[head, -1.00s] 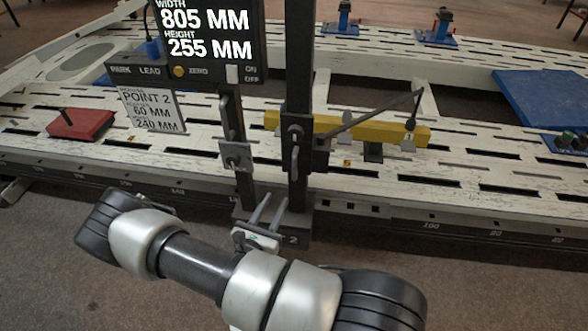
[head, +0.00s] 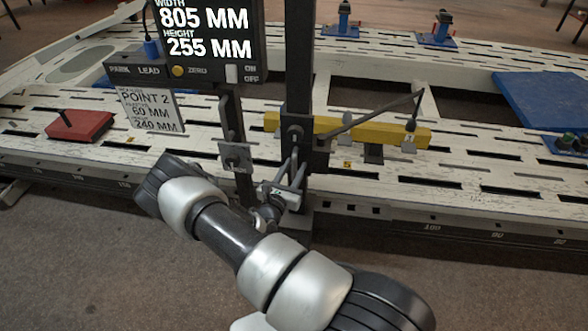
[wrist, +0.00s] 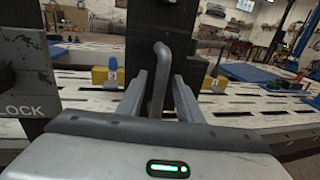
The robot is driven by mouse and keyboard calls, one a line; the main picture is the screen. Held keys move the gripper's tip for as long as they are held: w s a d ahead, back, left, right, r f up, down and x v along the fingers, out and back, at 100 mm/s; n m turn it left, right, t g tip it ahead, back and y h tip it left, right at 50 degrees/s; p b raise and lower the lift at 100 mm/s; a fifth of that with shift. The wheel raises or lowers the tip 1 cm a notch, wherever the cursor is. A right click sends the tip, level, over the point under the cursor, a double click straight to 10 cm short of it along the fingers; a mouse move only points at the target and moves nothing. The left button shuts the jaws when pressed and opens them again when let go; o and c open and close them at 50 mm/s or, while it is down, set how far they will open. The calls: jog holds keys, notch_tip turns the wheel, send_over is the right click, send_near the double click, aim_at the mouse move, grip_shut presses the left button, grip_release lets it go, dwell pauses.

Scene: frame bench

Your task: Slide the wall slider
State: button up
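The wall slider appears as a dark carriage (head: 296,133) on a tall black upright post. Its grey bent handle (wrist: 160,62) stands between my fingers in the wrist view. My gripper (head: 295,166) is at the handle below the carriage in the head view. In the wrist view my gripper (wrist: 160,78) is open, with one finger on each side of the handle and a gap visible on both sides. The handle's lower end is hidden behind my gripper body, and the head view mostly hides the handle behind my fingers.
A display box (head: 208,45) reads width 805 mm and height 255 mm. A hanging card (head: 150,110) reads Point 2. A second post with a clamp plate (head: 235,156) stands close left. A yellow beam (head: 370,128) with a thin rod lies right. A red block (head: 78,126) rests left.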

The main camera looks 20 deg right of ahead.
aim_at(295, 140)
grip_shut()
notch_tip(295, 140, up, 11)
jog(key=p, duration=0.8)
jog(key=shift+f, duration=0.2)
grip_release()
